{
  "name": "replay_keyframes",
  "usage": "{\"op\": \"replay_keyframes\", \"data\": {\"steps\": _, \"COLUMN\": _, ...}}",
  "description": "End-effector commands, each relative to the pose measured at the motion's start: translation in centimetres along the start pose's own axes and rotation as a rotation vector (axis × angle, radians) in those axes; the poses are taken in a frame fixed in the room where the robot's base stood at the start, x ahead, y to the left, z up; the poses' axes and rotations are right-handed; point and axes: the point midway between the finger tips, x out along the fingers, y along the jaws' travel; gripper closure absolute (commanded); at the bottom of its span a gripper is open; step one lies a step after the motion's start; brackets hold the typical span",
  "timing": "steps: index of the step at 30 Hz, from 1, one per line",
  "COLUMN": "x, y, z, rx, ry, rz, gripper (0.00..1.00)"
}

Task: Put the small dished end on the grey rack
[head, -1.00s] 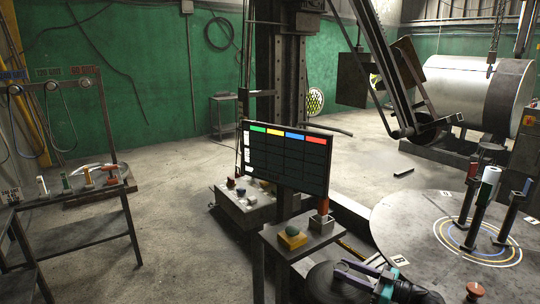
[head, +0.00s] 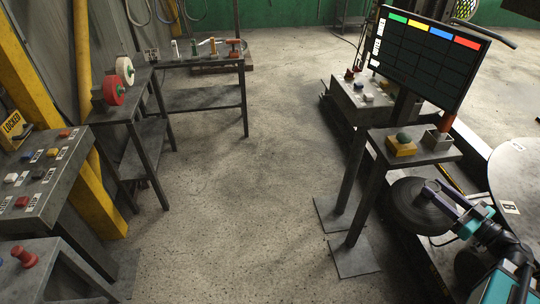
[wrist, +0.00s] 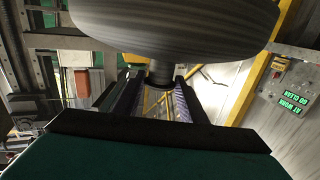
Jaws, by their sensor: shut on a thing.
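The small dished end (head: 405,212) is a dark, round, brushed-metal piece at the lower right of the head view. It fills the top of the wrist view (wrist: 175,25), with a short dark stem below it. My gripper (head: 436,192) is shut on it; in the wrist view the fingers (wrist: 155,92) stand either side of the stem. The piece is held up beside the small stand with the screen. No thing is clearly marked as the grey rack; a grey metal frame with a lower shelf (head: 205,98) stands at the back left, and I cannot tell if it is the rack.
Several buttons sit on a left console (head: 45,175). A dark screen (head: 425,55) stands above a small table with a yellow block (head: 401,148). A round table (head: 520,165) is at right. The middle floor is clear.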

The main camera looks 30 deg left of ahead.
Motion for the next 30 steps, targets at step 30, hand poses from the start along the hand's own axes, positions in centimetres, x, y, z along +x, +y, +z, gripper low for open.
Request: {"op": "replay_keyframes", "data": {"steps": 30, "x": 2.9, "y": -2.2, "z": -0.2, "rx": 0.000, "ry": 0.005, "rz": 0.000, "gripper": 1.00}}
